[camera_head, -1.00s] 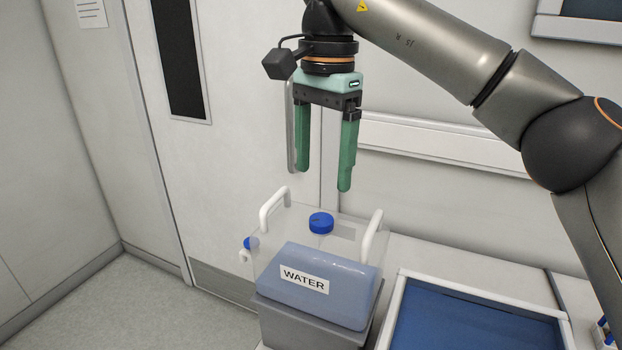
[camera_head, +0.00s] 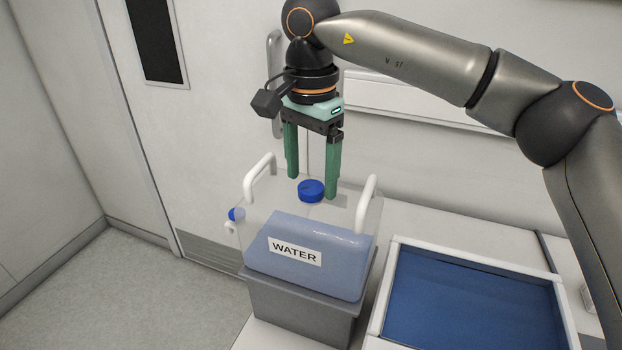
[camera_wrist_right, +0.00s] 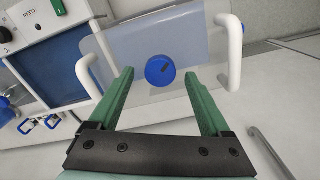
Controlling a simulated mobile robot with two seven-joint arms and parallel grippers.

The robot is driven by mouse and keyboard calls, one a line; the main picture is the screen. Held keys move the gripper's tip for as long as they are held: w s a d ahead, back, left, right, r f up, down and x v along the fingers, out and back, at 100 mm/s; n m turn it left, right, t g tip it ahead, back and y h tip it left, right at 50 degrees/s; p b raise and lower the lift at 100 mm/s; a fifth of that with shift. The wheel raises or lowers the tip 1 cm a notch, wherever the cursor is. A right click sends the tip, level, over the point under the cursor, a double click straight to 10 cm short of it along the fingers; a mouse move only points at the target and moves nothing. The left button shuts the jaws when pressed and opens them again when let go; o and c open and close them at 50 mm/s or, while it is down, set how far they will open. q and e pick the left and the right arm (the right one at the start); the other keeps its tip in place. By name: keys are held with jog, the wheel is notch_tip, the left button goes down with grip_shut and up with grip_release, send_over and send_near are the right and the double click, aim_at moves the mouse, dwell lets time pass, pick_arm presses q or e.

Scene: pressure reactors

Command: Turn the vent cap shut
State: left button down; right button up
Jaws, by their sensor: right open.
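The blue vent cap (camera_head: 311,190) sits on top of a clear water container (camera_head: 316,262) labelled WATER. In the right wrist view the cap (camera_wrist_right: 160,71) shows from above with a dark mark on its top, beyond and between the fingertips. My right gripper (camera_head: 312,188) is open and empty, pointing down just above and behind the cap. Its green fingers also show spread apart in the right wrist view (camera_wrist_right: 158,82). I cannot tell the exact gap between fingertips and cap. My left gripper is not in view.
Two white handles (camera_head: 259,174) (camera_head: 366,203) rise from the container's top on either side of the cap. A second blue cap (camera_head: 236,214) is on its left side. The container stands on a grey block (camera_head: 300,305). A blue-bottomed tray (camera_head: 470,310) lies to the right.

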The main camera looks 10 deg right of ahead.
jog(key=shift+f, duration=0.7)
grip_shut()
